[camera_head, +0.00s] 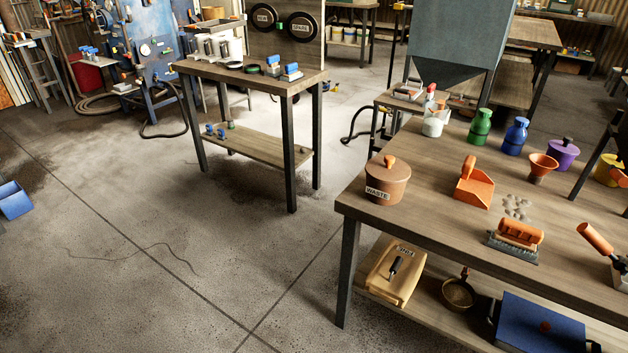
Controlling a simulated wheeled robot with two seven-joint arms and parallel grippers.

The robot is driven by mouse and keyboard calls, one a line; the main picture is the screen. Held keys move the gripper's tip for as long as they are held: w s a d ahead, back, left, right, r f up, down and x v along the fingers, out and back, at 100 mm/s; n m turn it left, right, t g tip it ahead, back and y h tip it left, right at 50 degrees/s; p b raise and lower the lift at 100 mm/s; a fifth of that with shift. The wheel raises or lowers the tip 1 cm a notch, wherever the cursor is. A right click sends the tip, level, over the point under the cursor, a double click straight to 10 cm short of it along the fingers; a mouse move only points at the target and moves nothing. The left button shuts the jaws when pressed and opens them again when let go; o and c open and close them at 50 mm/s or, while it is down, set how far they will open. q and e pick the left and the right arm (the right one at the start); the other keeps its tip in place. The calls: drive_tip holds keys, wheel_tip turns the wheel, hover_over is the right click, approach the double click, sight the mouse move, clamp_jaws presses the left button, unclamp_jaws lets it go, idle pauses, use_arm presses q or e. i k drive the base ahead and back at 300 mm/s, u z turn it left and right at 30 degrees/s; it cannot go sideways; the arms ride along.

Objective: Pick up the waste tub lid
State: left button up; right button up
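The waste tub (378,190) is a brown round tub with a "WASTE" label on its front. It stands upright near the left end of the wooden table at the right. Its lid (400,171) is brown with an orange knob (389,161) on top and sits on the tub. Neither of my grippers shows in the head view.
On the same table (433,213) are an orange dustpan (474,185), grey debris (517,207), a brush (518,236), an orange funnel (541,167) and green (480,128) and blue (515,137) bottles. Open concrete floor (200,270) lies left of the table.

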sight(387, 169)
drive_tip(key=u, duration=0.55)
drive_tip(key=i, duration=0.6)
drive_tip(key=u, duration=0.15)
